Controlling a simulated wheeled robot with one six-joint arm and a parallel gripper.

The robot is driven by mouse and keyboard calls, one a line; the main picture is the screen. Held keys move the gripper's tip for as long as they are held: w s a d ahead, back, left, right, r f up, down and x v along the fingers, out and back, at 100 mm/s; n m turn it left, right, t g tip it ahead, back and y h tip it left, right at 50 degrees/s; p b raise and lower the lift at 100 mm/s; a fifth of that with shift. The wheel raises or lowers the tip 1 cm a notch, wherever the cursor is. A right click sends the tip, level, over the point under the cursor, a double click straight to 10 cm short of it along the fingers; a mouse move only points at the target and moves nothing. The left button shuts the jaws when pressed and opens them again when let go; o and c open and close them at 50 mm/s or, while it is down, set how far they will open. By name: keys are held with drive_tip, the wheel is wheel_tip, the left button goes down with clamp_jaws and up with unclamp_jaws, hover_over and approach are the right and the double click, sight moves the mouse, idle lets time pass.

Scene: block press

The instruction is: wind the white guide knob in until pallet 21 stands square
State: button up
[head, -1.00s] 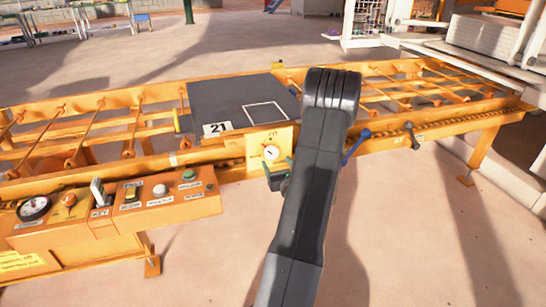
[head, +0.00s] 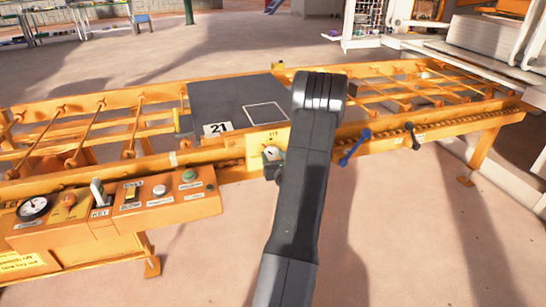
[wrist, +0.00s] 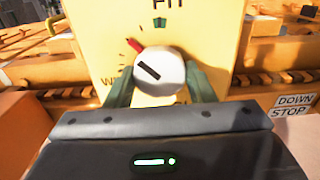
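The white guide knob (wrist: 159,72) sits on a yellow FIT panel (wrist: 100,30). Its dark mark points to the upper left. A red pointer (wrist: 135,45) behind it stands left of the green mark (wrist: 160,22) under FIT. My gripper (wrist: 160,85) has one green finger on each side of the knob; whether they press on it I cannot tell. In the head view my arm partly hides the knob (head: 272,153) and my fingers. Pallet 21 (head: 232,96), a dark plate with a white outline, lies on the orange conveyor; its exact squareness is hard to judge.
A control box (head: 150,208) with gauge, key switch and buttons stands left of the panel. A blue lever (head: 354,147) and a dark lever (head: 411,135) stick out to the right. A DOWN STOP label (wrist: 293,106) shows at the right. The floor in front is open.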

drive_tip(key=shift+m, duration=1.6)
drive_tip(key=o, duration=0.9)
drive_tip(key=shift+o, duration=0.2)
drive_tip(key=shift+s, duration=0.1)
drive_tip(key=v, duration=1.3)
drive_tip(key=shift+s, duration=0.3)
drive_tip(key=shift+w, duration=0.15)
